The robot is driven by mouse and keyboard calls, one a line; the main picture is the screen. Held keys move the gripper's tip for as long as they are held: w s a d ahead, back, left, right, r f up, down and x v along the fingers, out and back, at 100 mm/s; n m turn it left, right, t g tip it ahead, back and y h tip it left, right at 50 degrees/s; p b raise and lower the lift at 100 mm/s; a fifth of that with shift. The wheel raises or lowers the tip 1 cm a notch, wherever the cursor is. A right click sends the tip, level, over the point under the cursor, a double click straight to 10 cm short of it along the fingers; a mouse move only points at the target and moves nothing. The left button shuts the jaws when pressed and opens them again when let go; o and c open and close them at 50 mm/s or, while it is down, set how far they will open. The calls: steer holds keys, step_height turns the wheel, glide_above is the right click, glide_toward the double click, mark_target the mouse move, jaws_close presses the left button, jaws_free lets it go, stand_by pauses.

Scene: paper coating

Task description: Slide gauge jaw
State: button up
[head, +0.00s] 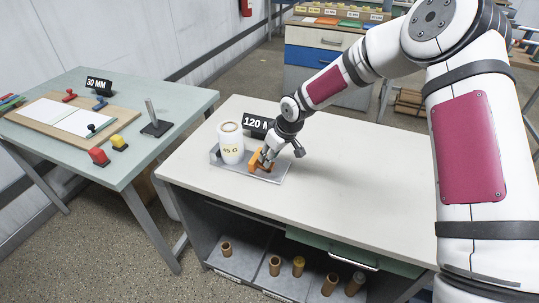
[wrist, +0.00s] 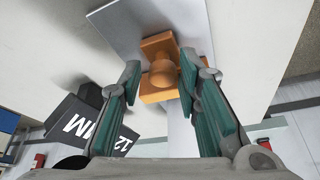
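My gripper (head: 268,155) reaches down over the jaw. In the wrist view its two green-padded fingers stand on either side of the knob, with a gap at the left finger; contact at the right finger is unclear. The jaw's far side is partly hidden in the head view.
The bench top (head: 355,175) to the right is clear. A green table (head: 140,95) with stamps and a paper board stands left.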

steer(key=shift+r, duration=0.15)
steer(key=v, duration=1.1)
steer(key=shift+d+r, duration=0.15)
steer(key=shift+r, duration=0.15)
steer(key=shift+s, duration=0.15)
steer(key=s+d+r+m+t+h, duration=0.1)
steer(key=s+d+r+m+h, duration=0.4)
steer(key=s+d+r, duration=1)
steer(key=s+d+r+m+y, duration=0.1)
steer(key=s+r+m, duration=0.1)
steer(key=s, duration=0.8)
steer(key=s+d+r+m+t, duration=0.1)
steer(key=s+m, duration=0.1)
steer(key=s, duration=0.7)
steer(key=shift+s+d+r+y, duration=0.3)
steer(key=shift+s+r+y, duration=0.1)
